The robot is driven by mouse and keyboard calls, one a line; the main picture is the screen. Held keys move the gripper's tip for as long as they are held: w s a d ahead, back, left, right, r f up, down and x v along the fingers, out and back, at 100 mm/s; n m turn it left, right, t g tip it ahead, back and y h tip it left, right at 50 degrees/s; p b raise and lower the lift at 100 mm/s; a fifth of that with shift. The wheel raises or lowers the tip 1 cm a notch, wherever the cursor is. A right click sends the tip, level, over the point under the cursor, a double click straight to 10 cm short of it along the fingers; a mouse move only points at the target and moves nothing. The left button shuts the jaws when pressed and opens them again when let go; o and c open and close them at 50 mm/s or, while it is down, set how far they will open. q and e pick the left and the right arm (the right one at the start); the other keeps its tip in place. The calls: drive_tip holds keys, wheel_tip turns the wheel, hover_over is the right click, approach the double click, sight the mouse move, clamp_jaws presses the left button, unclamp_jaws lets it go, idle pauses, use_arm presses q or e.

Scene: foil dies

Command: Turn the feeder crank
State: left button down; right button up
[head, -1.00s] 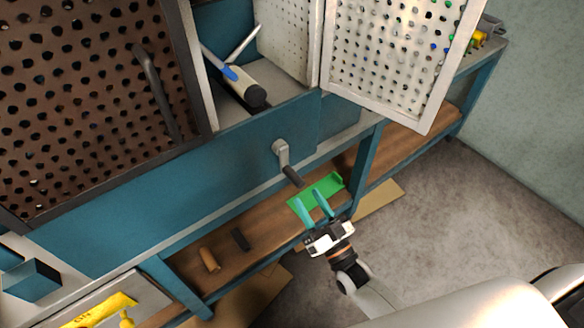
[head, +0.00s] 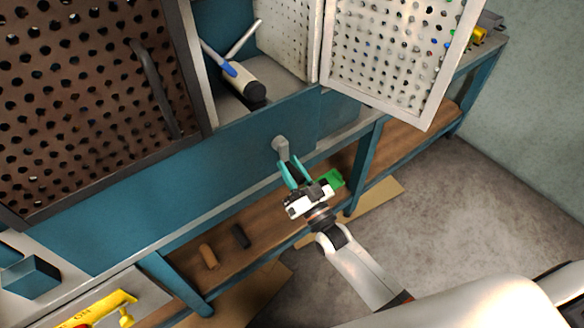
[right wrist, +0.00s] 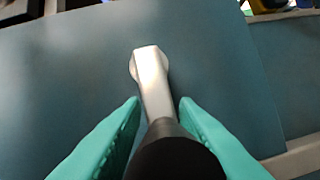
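The feeder crank (head: 281,145) is a grey metal arm on the blue front panel of the bench. In the right wrist view the crank arm (right wrist: 152,82) runs down from its hub to a dark handle (right wrist: 172,157) at the bottom of the picture. My right gripper (head: 290,167) is at the crank, its teal fingers pointing up toward it. In the right wrist view the two fingers (right wrist: 158,115) stand apart, one on each side of the handle, with gaps visible. In the head view the gripper hides the handle. My left gripper is not in view.
A perforated white door (head: 395,65) hangs open above right. A brown perforated door (head: 90,90) with a bar handle is at left. A green tray (head: 333,178) lies on the wooden lower shelf (head: 215,240) behind my right gripper. The floor at right is clear.

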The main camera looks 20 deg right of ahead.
clamp_jaws()
drive_tip(key=shift+d+r, duration=0.15)
